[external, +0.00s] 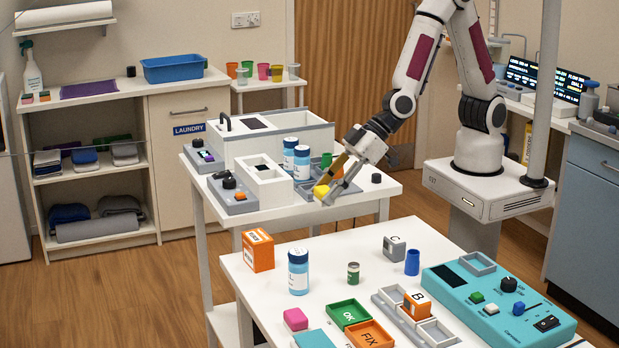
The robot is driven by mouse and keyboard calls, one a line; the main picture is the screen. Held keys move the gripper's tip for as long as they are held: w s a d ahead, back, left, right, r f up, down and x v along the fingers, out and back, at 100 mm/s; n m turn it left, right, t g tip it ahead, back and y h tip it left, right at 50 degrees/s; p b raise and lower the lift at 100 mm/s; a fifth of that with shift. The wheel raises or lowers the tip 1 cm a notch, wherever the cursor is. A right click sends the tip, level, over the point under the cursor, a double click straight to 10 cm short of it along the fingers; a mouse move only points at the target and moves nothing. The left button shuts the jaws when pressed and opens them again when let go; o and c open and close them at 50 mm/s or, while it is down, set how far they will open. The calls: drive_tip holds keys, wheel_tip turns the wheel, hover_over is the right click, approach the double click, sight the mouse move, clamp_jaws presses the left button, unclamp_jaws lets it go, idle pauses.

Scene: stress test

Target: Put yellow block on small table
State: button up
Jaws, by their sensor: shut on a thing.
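My gripper (330,186) is low over the front right part of the white middle table (382,190). It is shut on the yellow block (321,192), which shows at the fingertips. I cannot tell whether the block touches the grey tray under it. A small white table (268,86) with several coloured cups on it stands against the back wall, left of the door. The task's small table could be this one or another; the picture does not settle it.
Two blue-white bottles (302,163), a green block (326,160) and a white box (264,184) stand close to my gripper. The front table (330,250) holds an orange box (258,250), trays and a teal panel (500,305). A laundry shelf (88,160) stands at left.

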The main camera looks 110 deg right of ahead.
drive_tip(key=s+d+r+m+h, duration=0.2)
drive_tip(key=s+d+r+m, duration=0.1)
drive_tip(key=d+r, duration=0.4)
drive_tip(key=shift+s+d, duration=0.3)
drive_tip(key=shift+d, duration=0.45)
idle(0.6)
drive_tip(key=w+d+r+m, duration=0.1)
drive_tip(key=w+d, duration=0.2)
drive_tip(key=w, duration=0.1)
drive_tip(key=w+d+m+h, duration=0.1)
drive_tip(key=w+d, duration=0.2)
drive_tip(key=w, duration=0.1)
drive_tip(key=w+d+r+m+g+h, duration=0.1)
drive_tip(key=w+d, duration=0.2)
drive_tip(key=shift+w+d+r, duration=0.1)
drive_tip(key=shift+w+r, duration=0.25)
drive_tip(key=shift+w, duration=0.05)
drive_tip(key=w+d+m+g+h, duration=0.1)
drive_tip(key=w+d+m+h, duration=0.1)
drive_tip(key=w+d, duration=0.7)
drive_tip(key=shift+w+d+f+m+g, duration=0.2)
drive_tip(key=shift+d+f+m+g, duration=0.15)
drive_tip(key=shift+d, duration=1.75)
drive_tip(key=shift+f, duration=0.1)
drive_tip(key=shift+f, duration=3.1)
